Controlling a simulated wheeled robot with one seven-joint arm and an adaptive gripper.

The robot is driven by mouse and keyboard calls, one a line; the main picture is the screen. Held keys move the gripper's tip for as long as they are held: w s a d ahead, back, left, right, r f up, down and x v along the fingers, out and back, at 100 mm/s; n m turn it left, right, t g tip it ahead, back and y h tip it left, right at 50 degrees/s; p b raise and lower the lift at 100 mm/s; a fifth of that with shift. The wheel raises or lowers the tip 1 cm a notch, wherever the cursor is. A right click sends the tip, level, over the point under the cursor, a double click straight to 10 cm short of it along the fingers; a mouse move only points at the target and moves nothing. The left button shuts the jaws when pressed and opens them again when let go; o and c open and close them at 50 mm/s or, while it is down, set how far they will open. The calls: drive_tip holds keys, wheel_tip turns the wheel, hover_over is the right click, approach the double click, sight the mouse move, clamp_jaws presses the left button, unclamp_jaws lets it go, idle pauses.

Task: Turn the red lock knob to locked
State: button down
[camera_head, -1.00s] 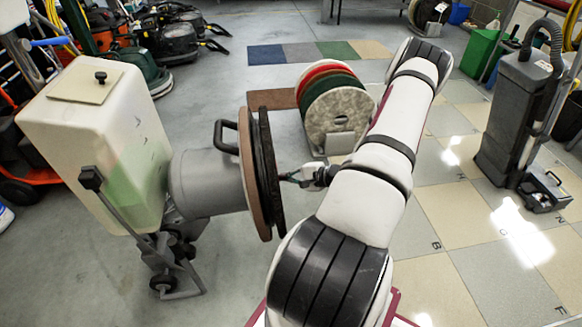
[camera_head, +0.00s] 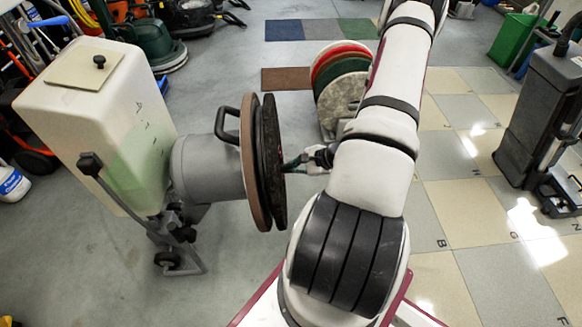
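The floor buffer (camera_head: 207,168) is tipped back so that its round pad (camera_head: 268,160) faces right, toward my arm. The pad is seen nearly edge-on, dark on its face with a brown disc behind it. No red lock knob can be made out; the middle of the pad's face is turned out of view. My gripper (camera_head: 292,165) is at the pad's face near mid-height, its fingertips close to or touching it. The fingers are small and partly hidden, so I cannot tell whether they are open or hold anything.
A cream tank (camera_head: 100,125) stands on the buffer's left. A rack of round pads, with a red pad (camera_head: 340,51) and a pale front pad (camera_head: 341,100), stands behind my gripper. A grey upright machine (camera_head: 540,110) is at the right. The tiled floor between is clear.

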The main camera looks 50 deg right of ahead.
drive_tip(key=shift+a+r+b, duration=0.2)
drive_tip(key=shift+r+b, duration=0.05)
drive_tip(key=shift+b, duration=0.1)
idle(0.6)
drive_tip(key=shift+r, duration=0.1)
